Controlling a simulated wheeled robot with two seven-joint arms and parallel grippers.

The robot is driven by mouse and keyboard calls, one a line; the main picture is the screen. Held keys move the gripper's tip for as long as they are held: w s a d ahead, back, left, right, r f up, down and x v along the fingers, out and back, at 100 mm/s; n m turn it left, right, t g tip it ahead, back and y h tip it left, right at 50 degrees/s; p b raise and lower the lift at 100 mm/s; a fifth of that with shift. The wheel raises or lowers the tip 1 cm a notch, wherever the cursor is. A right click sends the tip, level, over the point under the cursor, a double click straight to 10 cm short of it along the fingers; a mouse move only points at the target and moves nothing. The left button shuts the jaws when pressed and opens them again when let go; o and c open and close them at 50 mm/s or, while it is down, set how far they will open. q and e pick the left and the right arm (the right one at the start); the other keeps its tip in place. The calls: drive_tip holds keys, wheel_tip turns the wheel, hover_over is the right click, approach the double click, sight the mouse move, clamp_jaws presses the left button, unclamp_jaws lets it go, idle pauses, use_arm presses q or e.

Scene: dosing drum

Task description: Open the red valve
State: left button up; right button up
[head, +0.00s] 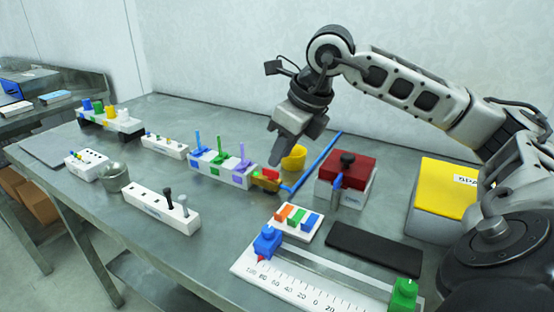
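A white block (207,176) on the table carries upright blue (197,144), green (219,156) and purple (242,159) handles. At its right end is a small red part (270,174) with yellow beside it, which may be the red valve; its exact shape is too small to tell. My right gripper (279,158) points down just above and behind this red part, with a visible gap. Its fingers are seen from the side, and I cannot tell whether they are open. My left gripper is not in view.
A yellow cup (294,158) and a long slanted blue bar (317,160) stand close to the gripper. A red-topped box (347,168) with a black knob is to their right. A yellow-topped box (446,187) and a ruler board (300,282) are nearer.

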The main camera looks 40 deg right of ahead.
drive_tip(key=p+v, duration=0.2)
drive_tip(key=v, duration=1)
